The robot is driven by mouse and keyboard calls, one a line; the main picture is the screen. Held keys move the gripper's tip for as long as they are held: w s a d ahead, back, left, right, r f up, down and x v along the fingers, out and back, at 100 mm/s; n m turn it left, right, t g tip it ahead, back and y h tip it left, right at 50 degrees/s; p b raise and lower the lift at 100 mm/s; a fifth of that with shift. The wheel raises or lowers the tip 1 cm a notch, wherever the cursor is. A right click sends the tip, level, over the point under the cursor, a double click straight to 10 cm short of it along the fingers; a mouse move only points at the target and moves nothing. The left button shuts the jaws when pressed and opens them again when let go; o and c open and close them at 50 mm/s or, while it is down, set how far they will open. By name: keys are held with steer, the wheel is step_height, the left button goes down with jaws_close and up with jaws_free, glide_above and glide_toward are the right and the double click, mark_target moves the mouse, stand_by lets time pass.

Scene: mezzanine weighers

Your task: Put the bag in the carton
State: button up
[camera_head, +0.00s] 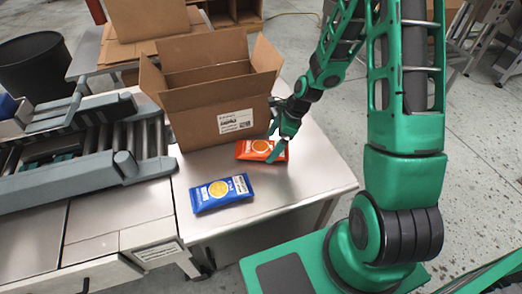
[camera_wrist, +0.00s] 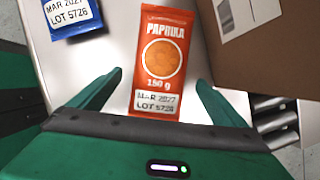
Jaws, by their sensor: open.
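An orange paprika bag (camera_head: 256,150) lies flat on the metal table, just in front of the carton; it also shows in the wrist view (camera_wrist: 160,65). A blue bag (camera_head: 222,192) lies to its left and nearer; its edge shows in the wrist view (camera_wrist: 74,14). The open cardboard carton (camera_head: 205,112) stands upright with its flaps up and a white label on its front; its side shows in the wrist view (camera_wrist: 270,60). My gripper (camera_head: 278,155) is open above the orange bag, with its fingers (camera_wrist: 153,88) apart on either side of the bag's lower end. The carton's inside bottom is hidden.
A roller conveyor (camera_head: 95,140) adjoins the table (camera_head: 310,180) on the left. More cardboard boxes (camera_head: 150,18) stand behind the carton, and a black bin (camera_head: 35,65) stands at the back left. The table's front right is clear.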

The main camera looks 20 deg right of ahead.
steer(key=shift+x, duration=1.3)
steer(key=shift+c, duration=0.3)
steer(key=c, duration=1.3)
steer(key=shift+r, duration=0.2)
